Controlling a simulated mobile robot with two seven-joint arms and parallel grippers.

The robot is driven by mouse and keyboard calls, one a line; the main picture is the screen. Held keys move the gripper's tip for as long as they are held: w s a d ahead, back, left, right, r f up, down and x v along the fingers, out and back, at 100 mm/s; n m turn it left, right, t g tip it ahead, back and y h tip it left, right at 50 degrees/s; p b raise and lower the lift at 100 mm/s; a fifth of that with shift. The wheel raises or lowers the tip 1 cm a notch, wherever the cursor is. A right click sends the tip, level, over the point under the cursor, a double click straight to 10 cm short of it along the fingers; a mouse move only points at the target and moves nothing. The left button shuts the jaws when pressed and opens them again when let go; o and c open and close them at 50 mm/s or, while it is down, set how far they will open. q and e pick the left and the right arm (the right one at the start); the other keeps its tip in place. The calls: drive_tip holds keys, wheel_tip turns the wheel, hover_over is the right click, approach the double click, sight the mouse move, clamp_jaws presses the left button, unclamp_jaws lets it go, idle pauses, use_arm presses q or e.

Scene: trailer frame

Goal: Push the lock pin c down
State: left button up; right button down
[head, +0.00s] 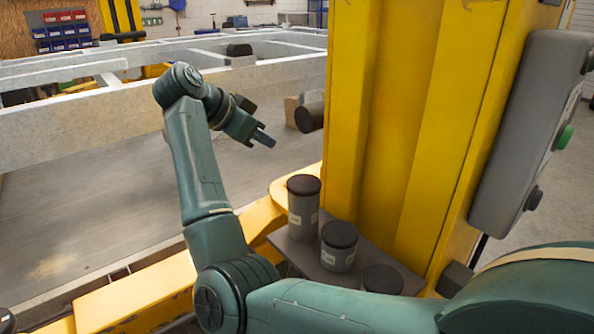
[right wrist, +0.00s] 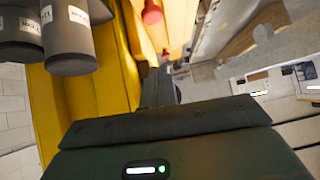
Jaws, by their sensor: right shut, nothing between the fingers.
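My right gripper (head: 268,139) is shut and empty in the head view, held over the grey deck left of the yellow column (head: 415,130). A dark cylinder (head: 310,116) sticks out from the column's left side, a short way right of the fingertips in the picture. In the right wrist view a red-ended pin (right wrist: 151,12) shows at the top against yellow metal, with a smaller red end beyond it. My shut fingers (right wrist: 160,82) point towards them, with a gap in the picture. I cannot tell which is lock pin c. My left gripper is not in view.
Labelled grey canisters with dark lids, including a tall one (head: 304,207) and a shorter one (head: 339,246), stand on a shelf at the column's foot. A grey control box (head: 530,125) with a green button hangs right. Pale frame beams (head: 80,127) cross behind my arm.

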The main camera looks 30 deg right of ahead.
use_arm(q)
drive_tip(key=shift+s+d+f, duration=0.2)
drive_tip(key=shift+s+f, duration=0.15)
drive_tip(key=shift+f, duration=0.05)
use_arm(e)
drive_tip(key=shift+s+a+r+y, duration=0.1)
drive_tip(key=shift+s+a+y, duration=0.1)
drive_tip(key=shift+a+y, duration=0.15)
drive_tip(key=shift+a, duration=0.1)
use_arm(q)
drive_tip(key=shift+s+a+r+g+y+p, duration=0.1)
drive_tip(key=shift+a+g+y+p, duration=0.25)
drive_tip(key=shift+p, duration=0.4)
use_arm(e)
drive_tip(key=s+a+f+x, duration=0.1)
drive_tip(key=f+x, duration=0.1)
drive_tip(key=x, duration=1)
drive_tip(key=shift+w+f, duration=0.3)
drive_tip(key=shift+f, duration=0.1)
